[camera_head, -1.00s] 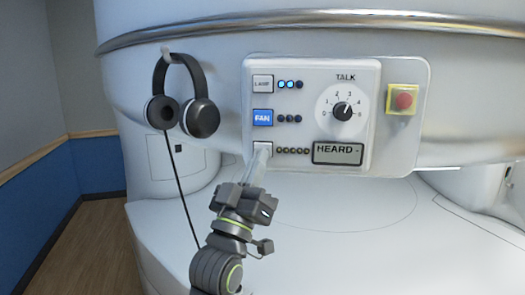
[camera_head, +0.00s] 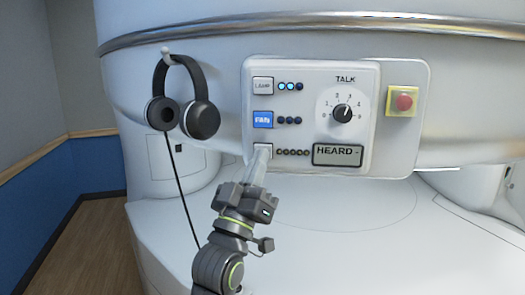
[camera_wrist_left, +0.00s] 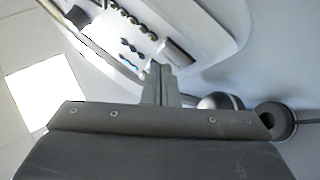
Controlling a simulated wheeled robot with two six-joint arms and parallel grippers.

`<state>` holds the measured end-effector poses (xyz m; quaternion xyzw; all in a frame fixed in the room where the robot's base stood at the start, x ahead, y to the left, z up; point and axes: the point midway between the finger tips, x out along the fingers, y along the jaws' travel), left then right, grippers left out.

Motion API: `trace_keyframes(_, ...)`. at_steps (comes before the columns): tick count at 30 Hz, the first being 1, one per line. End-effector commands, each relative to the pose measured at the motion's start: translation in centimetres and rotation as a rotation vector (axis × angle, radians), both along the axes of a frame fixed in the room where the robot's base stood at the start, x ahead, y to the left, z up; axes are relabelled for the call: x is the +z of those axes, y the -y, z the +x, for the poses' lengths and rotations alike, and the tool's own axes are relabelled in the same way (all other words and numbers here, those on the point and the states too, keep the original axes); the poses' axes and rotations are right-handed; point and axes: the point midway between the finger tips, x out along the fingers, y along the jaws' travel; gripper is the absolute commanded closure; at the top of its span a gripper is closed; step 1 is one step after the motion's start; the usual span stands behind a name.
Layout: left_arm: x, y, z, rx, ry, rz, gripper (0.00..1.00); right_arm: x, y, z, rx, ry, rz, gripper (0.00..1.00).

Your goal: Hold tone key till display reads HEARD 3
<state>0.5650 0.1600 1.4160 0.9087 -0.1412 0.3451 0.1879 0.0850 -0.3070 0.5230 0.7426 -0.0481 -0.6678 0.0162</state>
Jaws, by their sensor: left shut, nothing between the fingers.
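The control panel (camera_head: 300,92) is on the white magnet housing. My left gripper (camera_head: 262,150) is shut and empty, its fingertips at the lowest key (camera_head: 258,147) in the left column; they cover much of it. I cannot tell whether the key is pressed in. In the left wrist view the shut fingers (camera_wrist_left: 160,70) reach toward the panel. The display (camera_head: 338,154) reads "HEARD -". The small lights (camera_head: 292,152) beside the lowest key look unlit. My right gripper is not in view.
A lamp key (camera_head: 263,84) with two blue lights lit and a blue key (camera_head: 263,119) sit above. A TALK dial (camera_head: 342,112) and a red button on yellow (camera_head: 404,102) are to the right. Headphones (camera_head: 202,118) hang at left, their cord (camera_head: 180,190) trailing down near my left arm.

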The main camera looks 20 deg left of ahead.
Motion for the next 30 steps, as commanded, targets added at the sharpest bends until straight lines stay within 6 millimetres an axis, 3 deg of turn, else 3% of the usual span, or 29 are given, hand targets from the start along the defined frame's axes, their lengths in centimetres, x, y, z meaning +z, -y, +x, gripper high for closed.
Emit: trace_keyframes(30, 0.01, -0.12, 0.89, 0.000, -0.001, 0.000, 1.00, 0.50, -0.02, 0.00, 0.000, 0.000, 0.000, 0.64)
